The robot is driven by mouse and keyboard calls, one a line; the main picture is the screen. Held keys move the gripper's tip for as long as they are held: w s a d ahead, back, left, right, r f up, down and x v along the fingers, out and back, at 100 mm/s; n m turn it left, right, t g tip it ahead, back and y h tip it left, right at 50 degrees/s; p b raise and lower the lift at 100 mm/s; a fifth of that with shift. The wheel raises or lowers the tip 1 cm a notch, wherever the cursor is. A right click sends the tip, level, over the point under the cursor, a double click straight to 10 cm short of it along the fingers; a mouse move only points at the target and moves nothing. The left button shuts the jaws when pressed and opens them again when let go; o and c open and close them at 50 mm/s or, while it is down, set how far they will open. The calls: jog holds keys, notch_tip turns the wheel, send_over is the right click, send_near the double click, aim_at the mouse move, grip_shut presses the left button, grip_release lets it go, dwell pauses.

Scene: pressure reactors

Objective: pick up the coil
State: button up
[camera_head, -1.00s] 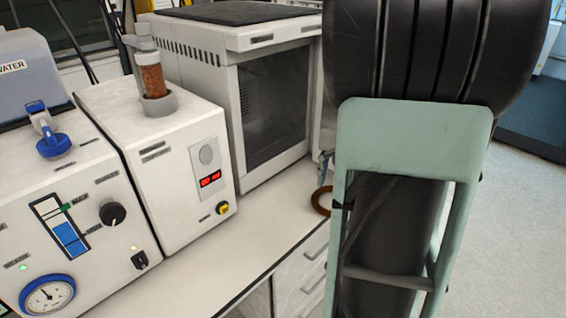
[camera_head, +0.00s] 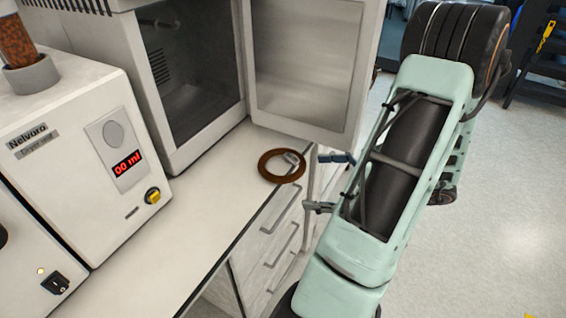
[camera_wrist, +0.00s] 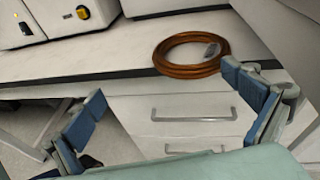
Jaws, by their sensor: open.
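The coil (camera_head: 281,178) is a copper-brown ring of wound tube or cable with a small grey piece on it. It lies flat on the white countertop near its front edge, below the open cabinet door. It also shows in the wrist view (camera_wrist: 185,71), upper middle. My gripper (camera_head: 313,182) is just right of the coil, off the counter's front edge, its fingers pointing toward it. In the wrist view my gripper (camera_wrist: 164,87) is open and empty, with blue finger pads wide apart. The coil is beyond the fingertips, closer to the right finger, and apart from both as far as I can see.
The oven-like cabinet (camera_head: 200,92) stands behind the coil, its glass-panelled door (camera_head: 305,75) swung open above the counter's right part. A white dryer unit (camera_head: 75,150) stands at left. Drawers with handles (camera_head: 268,228) are below the counter edge. Counter left of the coil is clear.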

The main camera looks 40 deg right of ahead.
jog(key=d+m+t+h, duration=0.2)
jog(key=d+m+t, duration=0.1)
send_near(269, 160)
jog(key=shift+b+x, duration=0.55)
jog(key=shift+x, duration=1.55)
jog(key=shift+a, duration=0.1)
jog(key=shift+r, duration=0.1)
jog(key=shift+c, duration=0.3)
jog(key=c, duration=1)
jog(key=shift+r, duration=0.1)
